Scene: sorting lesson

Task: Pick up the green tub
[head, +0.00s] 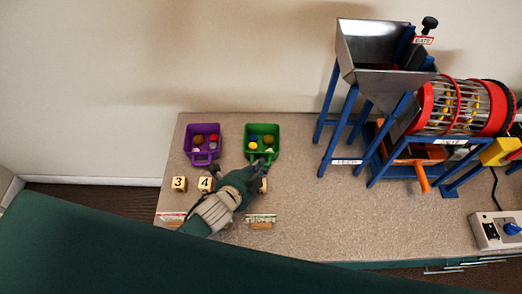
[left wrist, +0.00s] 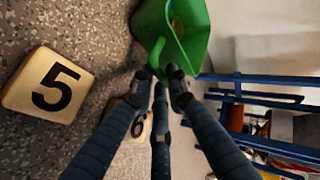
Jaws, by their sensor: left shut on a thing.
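The green tub (head: 279,149) is on the right of two tubs near the back left of the table, with small blue, yellow, brown and pale pieces in it. My left gripper (head: 258,168) reaches in from the front left to the tub's near side. In the left wrist view the gripper's dark fingers (left wrist: 163,78) are closed together on the handle of the green tub (left wrist: 197,35). The fingers hide part of the handle. I cannot tell whether the tub's base touches the table. My right gripper is not in view.
A purple tub (head: 187,147) stands just left. Number blocks 3 (head: 179,184) and 4 (head: 205,184) lie in front of it; block 5 (left wrist: 50,86) and a partly hidden block 6 (left wrist: 146,128) are near my fingers. A blue-legged hopper (head: 352,90) and drum machine stand right.

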